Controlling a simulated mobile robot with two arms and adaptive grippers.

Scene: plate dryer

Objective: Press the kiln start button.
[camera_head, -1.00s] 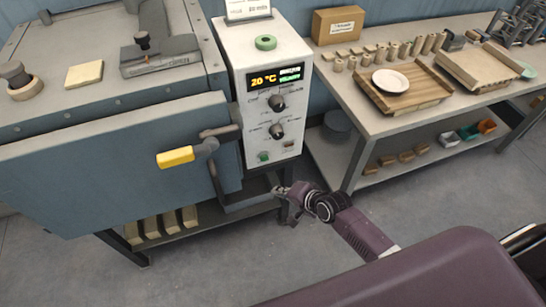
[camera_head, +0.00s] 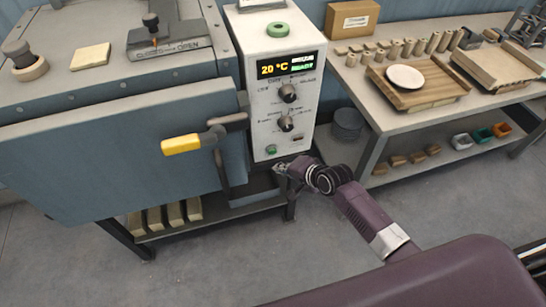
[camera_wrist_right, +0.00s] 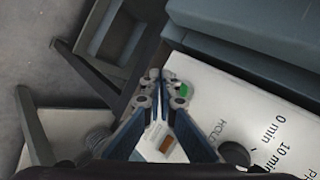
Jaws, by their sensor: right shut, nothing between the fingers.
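The kiln control box (camera_head: 275,95) is a white panel on the right side of the blue-grey kiln. Its display (camera_head: 287,66) reads 20 °C and READY. A small green button (camera_head: 271,150) sits low on the panel, below two dark knobs; the green button also shows in the right wrist view (camera_wrist_right: 183,90), just beside the fingertips. My right gripper (camera_head: 279,168) is shut and empty, just below the panel's lower edge in the head view. In the right wrist view its fingertips (camera_wrist_right: 154,76) meet. I cannot tell whether they touch the panel. My left gripper is not in view.
The kiln door handle (camera_head: 182,144) with a yellow grip sticks out left of the panel. A workbench (camera_head: 385,119) with a plate on a wooden rack stands at the right. Open floor lies in front.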

